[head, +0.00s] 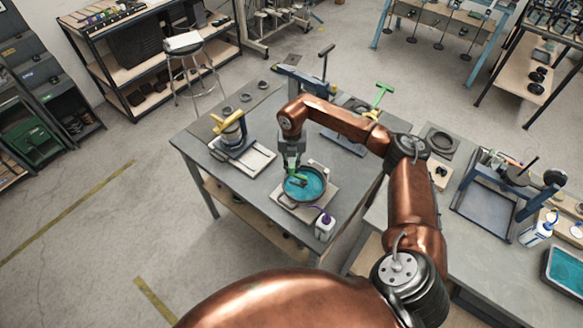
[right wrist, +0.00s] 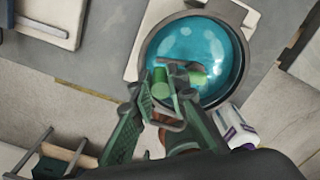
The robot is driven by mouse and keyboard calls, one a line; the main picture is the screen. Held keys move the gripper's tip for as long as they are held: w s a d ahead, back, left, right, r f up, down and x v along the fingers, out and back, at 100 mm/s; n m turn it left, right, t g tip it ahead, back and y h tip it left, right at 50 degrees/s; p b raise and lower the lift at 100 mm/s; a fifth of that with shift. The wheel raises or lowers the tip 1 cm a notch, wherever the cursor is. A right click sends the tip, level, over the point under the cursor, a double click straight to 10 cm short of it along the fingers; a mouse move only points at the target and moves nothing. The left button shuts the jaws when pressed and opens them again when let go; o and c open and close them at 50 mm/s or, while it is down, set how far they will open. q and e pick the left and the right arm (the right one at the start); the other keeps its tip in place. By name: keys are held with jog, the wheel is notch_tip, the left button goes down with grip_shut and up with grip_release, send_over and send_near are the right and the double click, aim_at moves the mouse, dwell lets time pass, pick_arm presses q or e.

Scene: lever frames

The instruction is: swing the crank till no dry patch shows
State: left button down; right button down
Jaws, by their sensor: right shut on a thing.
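A round dark pan (head: 319,185) with a teal, glossy inside stands on a pale board on the grey table. In the right wrist view, the pan (right wrist: 236,48) shows a mostly teal surface with pale spots; I cannot tell whether these are dry patches or glints. A crank with a green handle (right wrist: 189,82) sits over the pan's near part. My right gripper (head: 293,172) reaches down over the pan's left side. In the right wrist view its green fingers (right wrist: 160,98) are closed at the crank handle and partly hide it. My left gripper is not in view.
A white bottle with a purple cap (head: 325,225) stands close to the pan's near right side. A green-handled lever (head: 381,92) stands behind my right arm.

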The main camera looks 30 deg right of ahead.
aim_at(292, 166)
jog(key=c, duration=1.9)
grip_release()
notch_tip(292, 166, up, 12)
